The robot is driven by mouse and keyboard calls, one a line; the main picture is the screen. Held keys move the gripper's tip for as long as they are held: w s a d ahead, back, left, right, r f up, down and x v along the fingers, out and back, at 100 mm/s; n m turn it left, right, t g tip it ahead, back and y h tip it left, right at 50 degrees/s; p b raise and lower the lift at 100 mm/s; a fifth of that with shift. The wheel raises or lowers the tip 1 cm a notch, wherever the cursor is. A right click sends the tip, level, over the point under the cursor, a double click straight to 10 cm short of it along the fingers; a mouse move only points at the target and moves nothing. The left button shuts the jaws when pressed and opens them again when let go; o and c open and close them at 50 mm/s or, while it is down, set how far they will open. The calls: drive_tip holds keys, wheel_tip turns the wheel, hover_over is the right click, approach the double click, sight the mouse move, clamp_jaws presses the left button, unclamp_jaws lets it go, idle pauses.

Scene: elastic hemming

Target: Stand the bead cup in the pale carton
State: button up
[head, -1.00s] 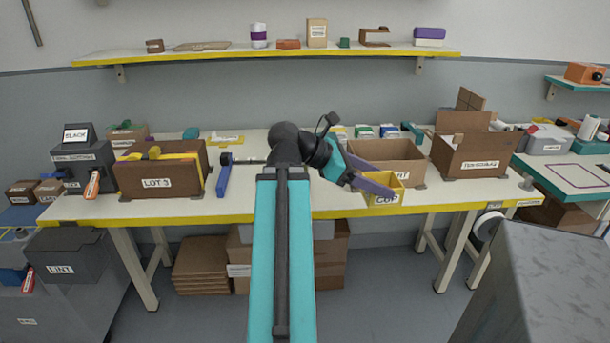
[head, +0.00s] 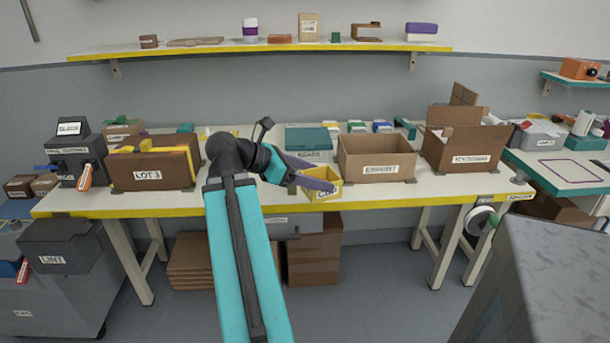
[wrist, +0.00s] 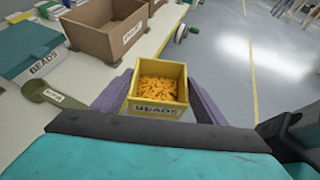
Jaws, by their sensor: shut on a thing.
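The bead cup is a small yellow square box (head: 321,197) with orange beads inside; in the wrist view (wrist: 158,107) it looks upright and its label reads BEADS. My gripper (head: 331,187) is shut on it, with purple fingers on either side of the cup, also in the wrist view (wrist: 158,92). The cup is over the front part of the bench, left of the open light-brown carton (head: 376,171), which I take as the pale carton. That carton also shows at the top of the wrist view (wrist: 112,38). Its floor is mostly hidden in the head view.
A darker carton marked LOT 3 (head: 147,176) stands at the left. Another open brown carton (head: 466,160) stands at the right. A teal thing labelled BEADS (wrist: 38,52) and a green scoop (wrist: 52,94) lie near the cup. A white roll (head: 481,220) hangs at the front edge.

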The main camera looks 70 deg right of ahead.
drive_tip(key=w+a+f+n+t+h+b, duration=0.1)
drive_tip(key=w+a+f+n+t, duration=0.15)
drive_tip(key=w+a, duration=0.55)
drive_tip(key=w+a+f+n+t+h+b, duration=0.1)
drive_tip(key=w+a+f+n+t+b, duration=0.2)
drive_tip(key=w, duration=0.9)
drive_tip(key=w+a+f+n+t+h, duration=0.2)
drive_tip(key=w+a+f, duration=0.2)
drive_tip(key=w+a, duration=0.55)
drive_tip(key=w+a+f+n+t+y+b, duration=0.1)
drive_tip(key=w+a+f+n+t, duration=0.2)
drive_tip(key=w+a, duration=0.3)
drive_tip(key=w+a+f+n+t+y+b, duration=0.1)
drive_tip(key=w+a+f+n+t, duration=0.2)
drive_tip(key=a, duration=1.2)
drive_tip(key=w+a+f+n+t+y+b, duration=0.1)
drive_tip(key=w+a+f+n+t, duration=0.2)
drive_tip(key=w+a, duration=0.6)
drive_tip(key=a+f, duration=0.1)
drive_tip(key=a, duration=0.1)
drive_tip(key=shift+a+n+b, duration=0.3)
drive_tip(key=shift+n+b, duration=0.05)
drive_tip(key=shift+w+a+r, duration=0.1)
drive_tip(key=shift+a, duration=0.05)
